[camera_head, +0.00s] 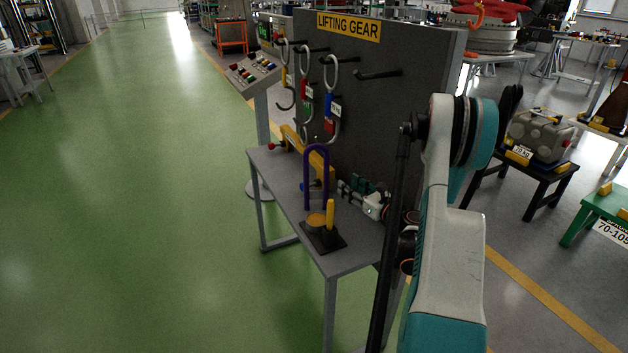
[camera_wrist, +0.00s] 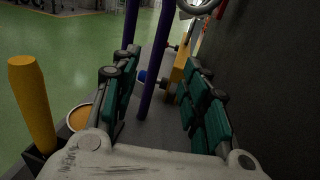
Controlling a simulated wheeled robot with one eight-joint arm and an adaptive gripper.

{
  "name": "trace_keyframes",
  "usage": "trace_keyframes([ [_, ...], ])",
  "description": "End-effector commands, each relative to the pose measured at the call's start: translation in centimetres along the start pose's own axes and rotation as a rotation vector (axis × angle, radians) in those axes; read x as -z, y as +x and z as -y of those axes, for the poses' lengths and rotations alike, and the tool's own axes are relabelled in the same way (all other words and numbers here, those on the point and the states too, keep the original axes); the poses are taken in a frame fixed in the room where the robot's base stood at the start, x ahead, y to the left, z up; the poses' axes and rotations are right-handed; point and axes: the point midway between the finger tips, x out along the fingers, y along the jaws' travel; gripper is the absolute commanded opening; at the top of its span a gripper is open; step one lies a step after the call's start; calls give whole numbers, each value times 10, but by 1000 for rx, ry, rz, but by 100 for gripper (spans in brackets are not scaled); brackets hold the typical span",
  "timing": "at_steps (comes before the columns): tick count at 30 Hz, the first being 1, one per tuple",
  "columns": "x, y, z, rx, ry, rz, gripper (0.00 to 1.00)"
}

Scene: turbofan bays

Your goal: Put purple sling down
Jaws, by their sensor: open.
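The purple sling (camera_head: 317,150) is an upright inverted U above the grey bench (camera_head: 283,188). Its lower ends appear to meet the bench top, behind the black stand. In the wrist view one purple leg (camera_wrist: 152,60) runs down between my fingers, with a gap on both sides; the other leg (camera_wrist: 131,20) is partly behind the left finger. My gripper (camera_wrist: 160,68) is open with its teal pads apart. In the head view my gripper (camera_head: 352,188) is low over the bench, just right of the sling. The sling's top is outside the wrist view.
A black stand (camera_head: 325,240) with a yellow post (camera_head: 330,213) and orange dish (camera_head: 315,220) is at the bench's near end. A yellow tool (camera_head: 294,138) lies farther back. The dark LIFTING GEAR board (camera_head: 385,95) with hooks and shackles rises along the right. Green floor on the left is clear.

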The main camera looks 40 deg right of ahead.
Motion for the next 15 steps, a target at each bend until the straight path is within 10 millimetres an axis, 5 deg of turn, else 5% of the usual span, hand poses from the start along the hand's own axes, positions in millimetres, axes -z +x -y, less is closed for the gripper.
trace_keyframes([
  [6, 2, 40, -1, -3, -2, -1, 41],
  [15, 0, 62, -2, -2, -2, -1, 41],
])
